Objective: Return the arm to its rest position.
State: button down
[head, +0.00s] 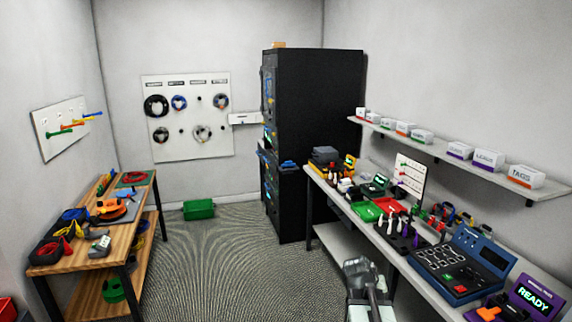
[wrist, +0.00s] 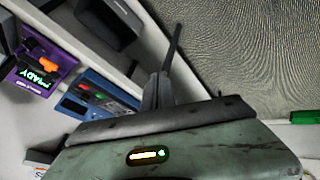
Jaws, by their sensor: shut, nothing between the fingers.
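My gripper (wrist: 172,55) shows in the wrist view, its narrow dark fingers together with nothing between them. In the head view, part of my arm (head: 362,275) stands at the bottom centre, beside the right-hand bench; the fingertips cannot be made out clearly there. In the wrist view the gripper is seen against the bench edge and the carpet, apart from the objects on the bench.
The right bench (head: 330,186) carries a blue tester (head: 462,262), a purple READY display (head: 535,298) and several tools. A wooden table (head: 140,200) stands left, a black rack (head: 318,130) behind. A green bin (head: 199,209) sits on open carpet (head: 215,265).

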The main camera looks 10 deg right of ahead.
jog(key=w+a+f+n+y, duration=0.1)
jog(key=a+f+n+y, duration=0.1)
jog(key=a, duration=1.4)
jog(key=s+a+f+n+g+y, duration=0.1)
jog(key=s+a+y, duration=0.1)
jog(key=a, duration=0.4)
jog(key=s+a+f+g+y, duration=0.1)
jog(key=s+a+g, duration=0.1)
jog(key=s+a, duration=0.3)
jog(key=shift+a+n+g+y, duration=0.3)
jog(key=shift+a+n+y, duration=0.1)
jog(key=shift+a, duration=0.15)
